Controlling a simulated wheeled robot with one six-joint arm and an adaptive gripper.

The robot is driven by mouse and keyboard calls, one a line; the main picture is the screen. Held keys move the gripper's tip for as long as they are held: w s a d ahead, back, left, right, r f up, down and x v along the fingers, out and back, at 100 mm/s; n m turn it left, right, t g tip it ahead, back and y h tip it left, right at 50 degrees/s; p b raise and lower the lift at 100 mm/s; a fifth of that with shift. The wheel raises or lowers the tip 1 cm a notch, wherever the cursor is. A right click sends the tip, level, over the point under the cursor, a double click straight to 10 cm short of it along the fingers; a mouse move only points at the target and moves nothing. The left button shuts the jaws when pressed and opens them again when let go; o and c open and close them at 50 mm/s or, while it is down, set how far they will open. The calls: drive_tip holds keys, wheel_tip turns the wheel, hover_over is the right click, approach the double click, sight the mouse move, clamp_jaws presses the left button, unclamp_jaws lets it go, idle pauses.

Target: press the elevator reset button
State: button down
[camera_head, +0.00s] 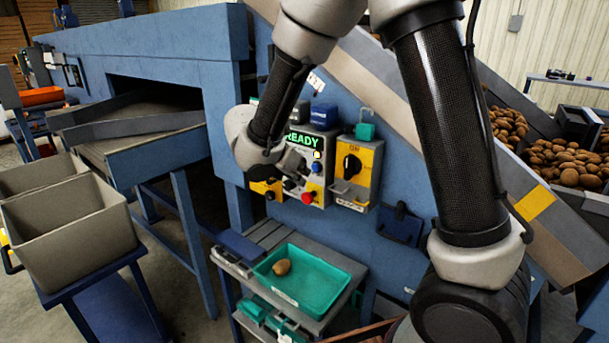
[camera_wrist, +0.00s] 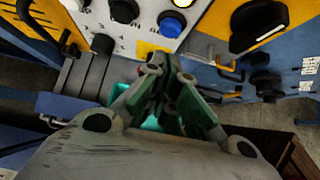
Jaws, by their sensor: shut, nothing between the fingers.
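The white control panel (camera_head: 322,185) carries a green READY display (camera_head: 302,140). A blue button (camera_head: 316,167) sits on its right side, beside my gripper (camera_head: 300,168). In the wrist view the same blue button (camera_wrist: 172,23) is in clear sight, above my gripper (camera_wrist: 162,65) in the picture. My gripper is shut and empty, with its fingertips close to the panel's lower part; I cannot tell whether they touch it. A red button (camera_head: 307,197) is lower on the panel, mostly hidden by the fingers in the wrist view. The button labels are too small to read.
A yellow box with a black rotary switch (camera_head: 352,166) is right of the panel. Below is a stand with a green tray (camera_head: 310,277) holding one potato (camera_head: 282,267). Grey bins (camera_head: 85,235) stand at left. Potatoes (camera_head: 560,160) lie on the conveyor at right.

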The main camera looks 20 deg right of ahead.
drive_tip(key=v, duration=1)
drive_tip(key=shift+w, duration=0.1)
drive_tip(key=s+d+f+m+g+y, duration=0.2)
drive_tip(key=s+d+f+m+g, duration=0.15)
drive_tip(key=s+d+m, duration=0.45)
drive_tip(key=s+d+r+m+t+y, duration=0.1)
drive_tip(key=s+d+r+m+y, duration=0.1)
drive_tip(key=s+d+r+m, duration=0.2)
drive_tip(key=s+d+r+m+t+y, duration=0.1)
drive_tip(key=s+d+r+m+y, duration=0.2)
drive_tip(key=s+d+m, duration=0.6)
drive_tip(key=s+r+m, duration=0.1)
drive_tip(key=s+m, duration=0.1)
drive_tip(key=m, duration=0.2)
drive_tip(key=shift+s+d+r+t, duration=0.15)
drive_tip(key=shift+s+r+t, duration=0.15)
drive_tip(key=shift+r+t, duration=0.05)
